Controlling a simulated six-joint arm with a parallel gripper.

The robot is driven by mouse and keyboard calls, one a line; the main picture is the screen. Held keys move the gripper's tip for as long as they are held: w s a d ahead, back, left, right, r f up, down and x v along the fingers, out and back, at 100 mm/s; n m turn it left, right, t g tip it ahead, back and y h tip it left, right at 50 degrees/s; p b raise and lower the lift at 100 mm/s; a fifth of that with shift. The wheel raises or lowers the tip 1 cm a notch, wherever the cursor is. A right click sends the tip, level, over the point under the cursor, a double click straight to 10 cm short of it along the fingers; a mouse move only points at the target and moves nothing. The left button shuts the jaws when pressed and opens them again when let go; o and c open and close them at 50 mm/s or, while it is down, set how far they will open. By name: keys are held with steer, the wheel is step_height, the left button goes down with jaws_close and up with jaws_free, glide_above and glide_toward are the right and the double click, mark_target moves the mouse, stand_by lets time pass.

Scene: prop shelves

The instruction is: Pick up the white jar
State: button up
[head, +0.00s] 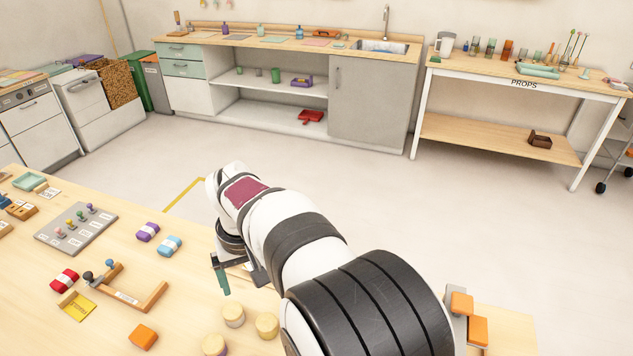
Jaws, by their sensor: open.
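A jar with a pale wooden lid and a whitish body (233,317) stands on the wooden table and looks like the white jar. Two similar lidded jars stand close by: one with a yellowish body (267,327) to its right, and one (214,346) in front, partly cut off by the frame's bottom edge. My gripper (240,276) is open and empty, pointing down above the table just behind the jars. My arm passes close to the right of the jars.
An orange block (143,336), a wooden frame with knobs (125,290), and purple (148,232) and blue (169,246) wrapped packs lie to the left. A grey peg board (76,229) is farther left. Orange blocks (462,303) sit right of my arm.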

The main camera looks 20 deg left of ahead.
steer(key=n, duration=0.2)
glide_toward(232, 310)
steer(key=f, duration=0.7)
steer(key=w+a+f, duration=0.1)
steer(key=f, duration=0.2)
steer(key=shift+f, duration=0.25)
jaws_close()
steer(key=shift+r, duration=0.15)
